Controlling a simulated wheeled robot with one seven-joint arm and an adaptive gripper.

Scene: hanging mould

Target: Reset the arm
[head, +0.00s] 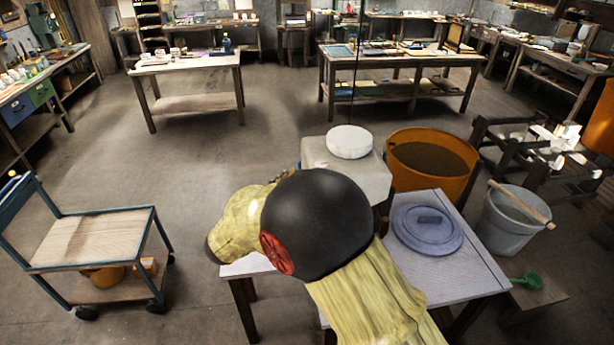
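My arm rises from the bottom edge in the head view, with pale yellow links and a large black joint bearing a red disc. My gripper cannot be made out; the arm's own bulk may hide it. Behind the arm is a pale block-shaped mould (374,178) with a round white piece (349,142) on top. A thin dark line (355,70) comes down from above towards it. The arm covers the mould's lower left part, so I cannot tell whether it hangs free or rests on something.
A small table (465,275) holds a grey-blue lid (427,228). An orange tub (432,165) and a grey bucket (515,220) with a stick across it stand right. A blue-framed cart (90,240) stands left. Workbenches line the back; the floor (170,180) between is clear.

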